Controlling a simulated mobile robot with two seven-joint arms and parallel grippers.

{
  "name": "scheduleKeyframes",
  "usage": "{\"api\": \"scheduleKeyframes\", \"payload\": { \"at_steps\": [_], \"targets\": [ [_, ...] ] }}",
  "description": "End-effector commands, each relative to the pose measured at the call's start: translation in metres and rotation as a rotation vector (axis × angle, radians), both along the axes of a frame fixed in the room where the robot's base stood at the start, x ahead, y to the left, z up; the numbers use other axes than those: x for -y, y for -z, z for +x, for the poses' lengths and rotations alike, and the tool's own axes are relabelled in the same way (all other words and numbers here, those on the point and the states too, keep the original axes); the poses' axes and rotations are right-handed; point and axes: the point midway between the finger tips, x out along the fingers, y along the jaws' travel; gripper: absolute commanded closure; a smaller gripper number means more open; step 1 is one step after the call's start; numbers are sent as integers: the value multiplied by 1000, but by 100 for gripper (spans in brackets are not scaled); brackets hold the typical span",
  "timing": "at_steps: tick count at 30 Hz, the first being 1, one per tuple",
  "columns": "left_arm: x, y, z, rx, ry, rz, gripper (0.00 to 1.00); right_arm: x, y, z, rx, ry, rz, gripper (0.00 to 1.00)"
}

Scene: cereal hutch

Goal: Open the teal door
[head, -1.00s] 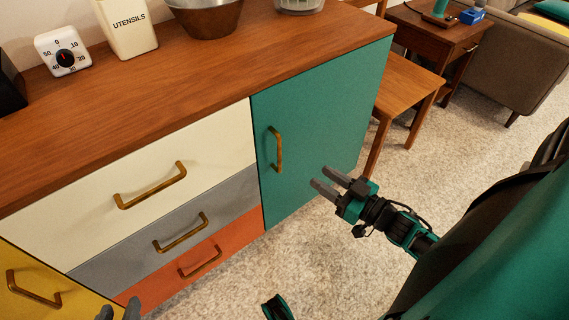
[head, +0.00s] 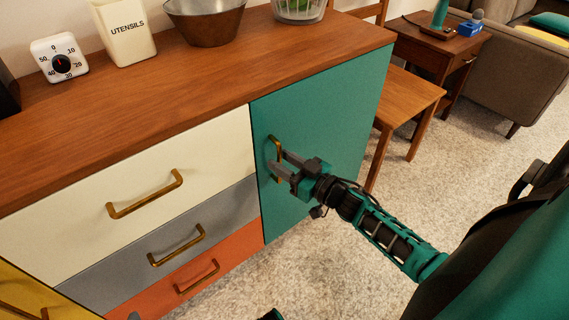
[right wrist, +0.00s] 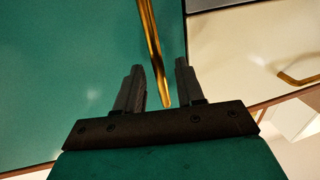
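The teal door (head: 325,120) is closed flush on the right part of the wooden hutch. Its upright brass handle (head: 278,145) is near the door's left edge and also shows in the right wrist view (right wrist: 151,45). My right gripper (head: 276,162) is at the handle, and its fingers are apart. In the right wrist view the handle's end lies between the two open fingers (right wrist: 158,88), closer to the right one; I cannot tell whether they touch it. My left gripper (head: 134,316) shows only as a small grey tip at the bottom edge.
White, grey and orange drawers with brass handles are left of the door. A timer (head: 58,58), a utensils holder (head: 124,32) and a copper bowl (head: 205,20) stand on top. A wooden chair (head: 408,95) stands right of the hutch. Carpet in front is clear.

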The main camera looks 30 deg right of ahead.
Motion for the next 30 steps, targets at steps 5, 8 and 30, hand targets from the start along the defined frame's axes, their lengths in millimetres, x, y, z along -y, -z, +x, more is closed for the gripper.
{"api": "scheduleKeyframes", "payload": {
  "at_steps": [5, 8, 30],
  "targets": [
    [0, -1, 1, 3, 0, 0, 57, 0, 0, 0, -1, 0, 1, 62],
    [0, -1, 2, 5, -1, 0, 57, 0, 0, 0, 0, 0, 1, 69],
    [-2, -1, 2, 9, -2, 4, 57, 0, 0, 0, 0, 0, 0, 100]
  ]
}}
